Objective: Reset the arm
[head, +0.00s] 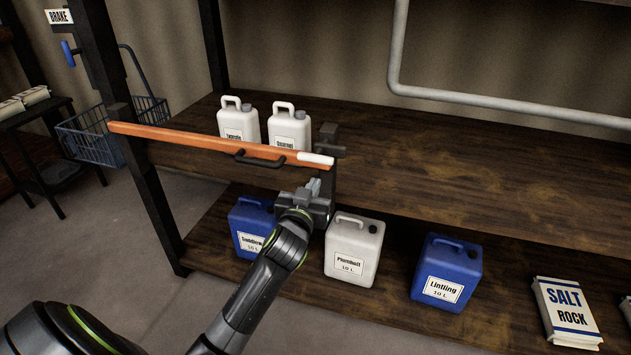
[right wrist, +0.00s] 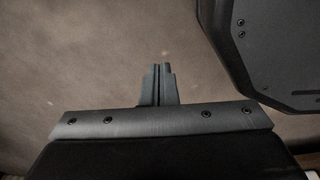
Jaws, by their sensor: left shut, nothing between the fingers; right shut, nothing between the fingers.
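My left gripper (head: 314,187) shows in the head view, at the end of the arm that comes in from the lower left. Its fingers are together with nothing between them. It is in front of the shelf rack, just below the white end of an orange bar (head: 205,144); whether it touches the bar I cannot tell. The bar has a black handle (head: 260,160) and runs across the front of the upper shelf. My right gripper (right wrist: 162,85) shows in the right wrist view, its fingers together and empty, over a plain brown-grey surface.
Two white jugs (head: 238,122) stand behind the bar on the upper shelf (head: 450,165). Below are a blue jug (head: 248,225) partly behind my gripper, a white jug (head: 353,250), a blue jug (head: 446,273) and a salt bag (head: 566,312). A wire basket (head: 95,145) is at left.

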